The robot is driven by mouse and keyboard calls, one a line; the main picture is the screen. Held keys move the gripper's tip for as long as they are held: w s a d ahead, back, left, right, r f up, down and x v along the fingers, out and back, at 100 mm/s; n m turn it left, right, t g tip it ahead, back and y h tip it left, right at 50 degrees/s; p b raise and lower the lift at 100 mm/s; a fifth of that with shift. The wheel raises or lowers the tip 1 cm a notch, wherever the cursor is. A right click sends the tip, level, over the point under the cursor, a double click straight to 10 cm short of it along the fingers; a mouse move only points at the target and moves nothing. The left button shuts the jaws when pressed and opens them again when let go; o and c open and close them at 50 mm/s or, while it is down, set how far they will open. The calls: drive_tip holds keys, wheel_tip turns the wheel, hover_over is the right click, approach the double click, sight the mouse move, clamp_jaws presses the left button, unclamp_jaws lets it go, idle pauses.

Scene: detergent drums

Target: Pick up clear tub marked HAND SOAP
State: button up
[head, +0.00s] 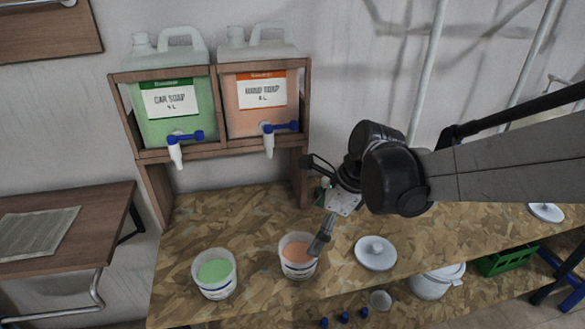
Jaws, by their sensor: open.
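A small tub with peach liquid (298,268) stands upright on the wood-chip worktop, uncovered. Its colour matches the liquid in the jug with the orange label, which seems to read HAND SOAP. The print on the tub itself is too small to read. A similar tub with green liquid (214,290) stands to its left. My gripper (318,246) points down at the right rim of the peach tub. It is open and its fingers overlap the rim in the picture; I cannot tell whether they touch it.
A wooden rack (220,151) behind holds a green jug (170,120) and a peach jug (262,117), both with blue-handled taps. A round lid (376,253) lies just right of the peach tub. A white bucket (435,283) and green crate (508,260) are below the worktop.

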drive_tip(key=b, duration=0.3)
approach(295, 256)
drive_tip(key=a+f, duration=0.1)
drive_tip(key=f, duration=0.1)
drive_tip(key=s+a+f, duration=0.1)
drive_tip(key=a+f, duration=0.2)
drive_tip(key=shift+s+f, duration=0.3)
drive_tip(key=shift+s, duration=0.05)
drive_tip(key=c, duration=1.3)
